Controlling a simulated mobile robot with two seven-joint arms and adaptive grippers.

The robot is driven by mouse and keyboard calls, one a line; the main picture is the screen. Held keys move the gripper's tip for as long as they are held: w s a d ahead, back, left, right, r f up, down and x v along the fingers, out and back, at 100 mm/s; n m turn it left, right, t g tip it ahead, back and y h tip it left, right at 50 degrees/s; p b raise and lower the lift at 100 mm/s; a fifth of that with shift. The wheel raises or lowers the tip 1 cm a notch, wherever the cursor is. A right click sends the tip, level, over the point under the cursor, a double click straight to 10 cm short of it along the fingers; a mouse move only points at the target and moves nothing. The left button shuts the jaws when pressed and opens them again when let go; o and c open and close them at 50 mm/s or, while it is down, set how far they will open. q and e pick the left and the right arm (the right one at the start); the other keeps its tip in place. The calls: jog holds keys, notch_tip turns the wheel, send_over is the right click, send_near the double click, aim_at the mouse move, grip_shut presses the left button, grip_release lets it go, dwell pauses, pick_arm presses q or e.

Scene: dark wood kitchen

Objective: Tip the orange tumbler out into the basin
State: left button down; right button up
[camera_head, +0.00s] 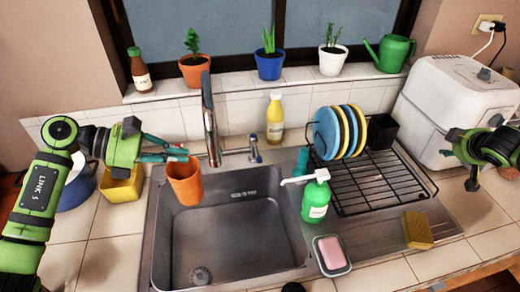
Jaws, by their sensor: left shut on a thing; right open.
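The orange tumbler (185,182) is held over the back left corner of the steel basin (235,238). It is close to upright, with a slight tilt, and I cannot see what is inside it. My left gripper (176,154) comes in from the left and is shut on the tumbler near its rim. My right gripper (472,180) is open and empty at the right, in front of the white appliance. The basin's drain shows at the bottom, and the basin looks empty.
The faucet (211,120) stands just right of the tumbler. A green soap bottle (315,197), pink soap dish (331,256), sponge (417,230) and dish rack (370,185) with plates lie right of the basin. A yellow container (121,187) stands left.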

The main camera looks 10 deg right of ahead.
jog(key=w+a+r+m+t+h, duration=0.25)
jog(key=w+r, duration=0.35)
jog(key=r, duration=0.5)
jog(key=s+r+m+h, duration=0.2)
jog(key=r+m, duration=0.2)
jog(key=r, duration=0.5)
jog(key=s+r+m+h, duration=0.2)
jog(key=r+m, duration=0.2)
jog(key=r, duration=0.5)
jog(key=n+g+y, duration=0.6)
jog(key=n+y, duration=0.2)
jog(key=y, duration=0.4)
send_over(259, 152)
jog(key=s, duration=0.4)
notch_tip(259, 152, down, 25)
jog(key=shift+g, duration=0.25)
jog(key=x, duration=1)
jog(key=shift+s+d+f, duration=0.1)
jog(key=shift+s+d, duration=0.15)
jog(key=shift+s, duration=0.1)
jog(key=shift+w+a+f, duration=0.1)
jog(key=shift+w+f, duration=0.05)
jog(key=shift+f, duration=0.3)
